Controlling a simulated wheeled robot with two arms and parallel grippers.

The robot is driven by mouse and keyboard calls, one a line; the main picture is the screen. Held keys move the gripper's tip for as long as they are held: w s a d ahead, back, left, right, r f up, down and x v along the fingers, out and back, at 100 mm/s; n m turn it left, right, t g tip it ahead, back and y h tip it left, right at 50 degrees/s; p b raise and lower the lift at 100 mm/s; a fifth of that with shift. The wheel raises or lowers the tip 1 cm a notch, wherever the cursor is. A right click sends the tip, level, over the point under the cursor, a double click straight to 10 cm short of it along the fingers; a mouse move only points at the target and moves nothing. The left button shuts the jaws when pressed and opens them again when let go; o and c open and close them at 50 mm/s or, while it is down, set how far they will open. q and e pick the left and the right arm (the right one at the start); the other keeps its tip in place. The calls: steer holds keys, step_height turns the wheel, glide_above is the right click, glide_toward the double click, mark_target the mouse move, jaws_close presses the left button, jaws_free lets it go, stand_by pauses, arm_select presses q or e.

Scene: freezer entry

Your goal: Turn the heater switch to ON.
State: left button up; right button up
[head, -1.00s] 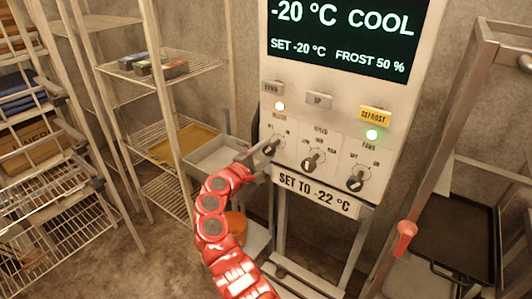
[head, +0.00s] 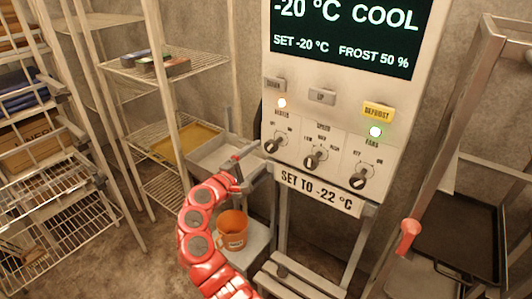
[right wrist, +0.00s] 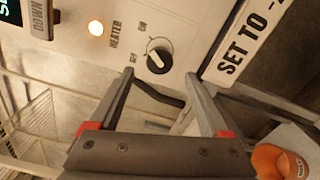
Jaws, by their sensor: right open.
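The heater switch (head: 271,146) is a dark round knob at the left of the row of knobs on the control panel. The right wrist view shows the heater switch (right wrist: 158,60) with a pale pointer, beside OFF and ON labels. I cannot tell surely which label it points at. My right gripper (head: 254,160) is open and empty, just below and beside the knob. In the right wrist view the open fingers of my right gripper (right wrist: 166,80) show the knob beyond their tips, apart from them. The heater lamp (head: 281,103) glows orange-white. My left gripper is out of view.
The panel also has a speed knob (head: 316,158), a fans knob (head: 362,177) and a yellow defrost button (head: 377,112). A "SET TO -22 °C" sign (head: 318,190) hangs below. Wire shelves (head: 165,68) stand left.

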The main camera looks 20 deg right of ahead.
steer(key=b+v, duration=0.1)
steer(key=v, duration=1)
steer(key=shift+s+a+b, duration=0.15)
steer(key=shift+s+b, duration=0.05)
steer(key=shift+b, duration=0.1)
steer(key=shift+w+f, duration=0.1)
steer(key=shift+w, duration=0.05)
